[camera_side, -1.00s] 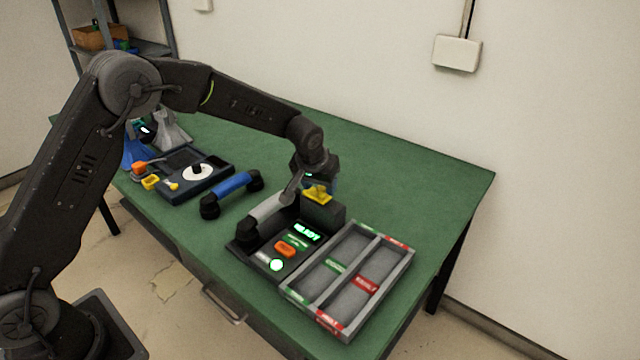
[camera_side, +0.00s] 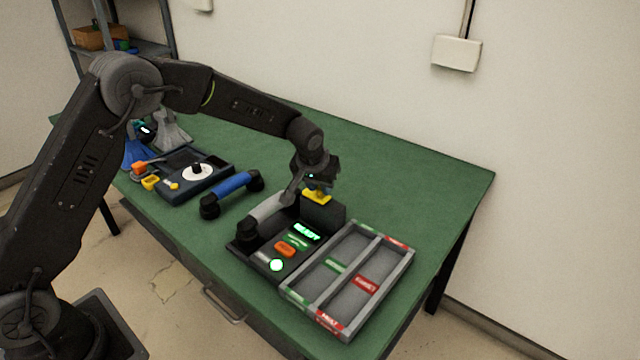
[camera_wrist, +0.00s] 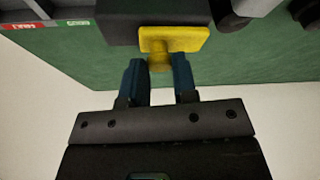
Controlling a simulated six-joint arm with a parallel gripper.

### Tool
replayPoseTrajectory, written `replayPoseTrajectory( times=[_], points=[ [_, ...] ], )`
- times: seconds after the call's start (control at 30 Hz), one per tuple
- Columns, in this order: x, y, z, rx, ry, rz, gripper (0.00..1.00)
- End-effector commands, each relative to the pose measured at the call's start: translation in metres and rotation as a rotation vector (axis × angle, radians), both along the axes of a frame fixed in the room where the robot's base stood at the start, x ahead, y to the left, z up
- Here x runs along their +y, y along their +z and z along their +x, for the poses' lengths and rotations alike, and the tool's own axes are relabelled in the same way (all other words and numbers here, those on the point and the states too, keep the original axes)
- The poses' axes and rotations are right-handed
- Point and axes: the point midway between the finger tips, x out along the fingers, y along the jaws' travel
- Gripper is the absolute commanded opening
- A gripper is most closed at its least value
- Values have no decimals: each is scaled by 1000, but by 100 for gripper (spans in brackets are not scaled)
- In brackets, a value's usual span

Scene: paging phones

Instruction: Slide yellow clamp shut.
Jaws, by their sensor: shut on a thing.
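The yellow clamp (camera_side: 317,196) sits on top of the dark block (camera_side: 324,213) at the back of the black test unit (camera_side: 262,256). In the wrist view the yellow clamp (camera_wrist: 174,40) shows a flat plate against the dark block (camera_wrist: 150,12) and a rounded knob below it. My gripper (camera_wrist: 160,72) has its two blue fingers on either side of that knob, shut on it. In the side view my gripper (camera_side: 317,186) is over the clamp and its fingertips are partly hidden. How far the clamp has slid cannot be told.
A grey handset (camera_side: 268,212) lies on the unit, close to my gripper. A grey sorting tray (camera_side: 350,280) stands to the right. A blue handset (camera_side: 232,186) and a navy unit (camera_side: 197,188) with a white dial lie left. The table behind is clear.

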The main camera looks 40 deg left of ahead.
Motion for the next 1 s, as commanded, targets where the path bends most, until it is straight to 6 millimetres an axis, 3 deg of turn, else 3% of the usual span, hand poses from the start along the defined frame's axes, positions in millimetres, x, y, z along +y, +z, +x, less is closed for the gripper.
replayPoseTrajectory(
  times=[0.17,0.4,0.73,0.77,1.0],
  points=[
    [8,0,0,1,3,0,0],
    [49,1,0,0,5,-1,0],
    [57,1,0,0,1,3,0],
    [57,1,0,0,1,3,27],
    [56,1,0,-1,2,2,50]
  ],
)
